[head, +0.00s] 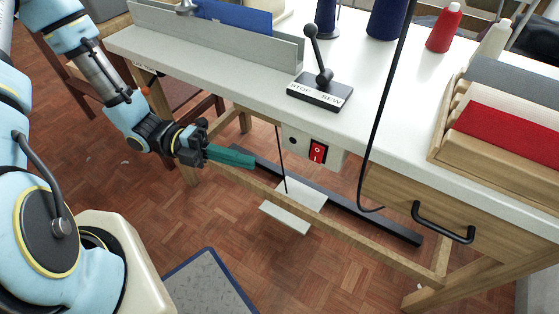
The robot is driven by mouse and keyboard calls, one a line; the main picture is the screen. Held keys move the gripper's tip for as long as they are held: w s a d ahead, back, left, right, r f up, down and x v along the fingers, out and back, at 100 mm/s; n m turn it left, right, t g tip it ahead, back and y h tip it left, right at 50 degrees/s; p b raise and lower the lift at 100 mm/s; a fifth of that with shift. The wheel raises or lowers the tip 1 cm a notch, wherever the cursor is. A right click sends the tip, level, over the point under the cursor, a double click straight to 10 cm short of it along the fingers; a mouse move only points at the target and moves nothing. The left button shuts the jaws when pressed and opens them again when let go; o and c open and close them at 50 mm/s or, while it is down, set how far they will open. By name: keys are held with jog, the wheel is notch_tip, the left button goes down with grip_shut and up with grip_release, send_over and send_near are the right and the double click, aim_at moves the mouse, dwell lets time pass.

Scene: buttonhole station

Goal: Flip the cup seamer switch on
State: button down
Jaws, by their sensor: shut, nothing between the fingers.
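A red rocker switch (317,152) with white marks sits on a pale switch box (298,142) under the front edge of the white table. A small dark round part is beside it on the left. My gripper (252,161) has long teal fingers, shut and empty. It points right toward the switch box, in front of the table and apart from the switch, to its left in the picture. Which way the rocker is tipped is too small to tell.
A lever on a black "STOP SEW" plate (320,92) stands on the tabletop (377,119) above the switch. A black cable (381,120) hangs right of the switch. A drawer handle (443,222) juts out farther right. A pedal (287,216) is below.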

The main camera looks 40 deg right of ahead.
aim_at(317, 154)
jog(key=shift+w, duration=0.1)
dwell(0.3)
jog(key=s+d, duration=0.7)
jog(key=d, duration=0.2)
jog(key=shift+s+f, duration=0.15)
jog(key=shift+f, duration=0.25)
jog(key=shift+d, duration=0.15)
jog(key=shift+d+f+m, duration=0.15)
jog(key=shift+d+m, duration=0.15)
jog(key=shift+m, duration=0.1)
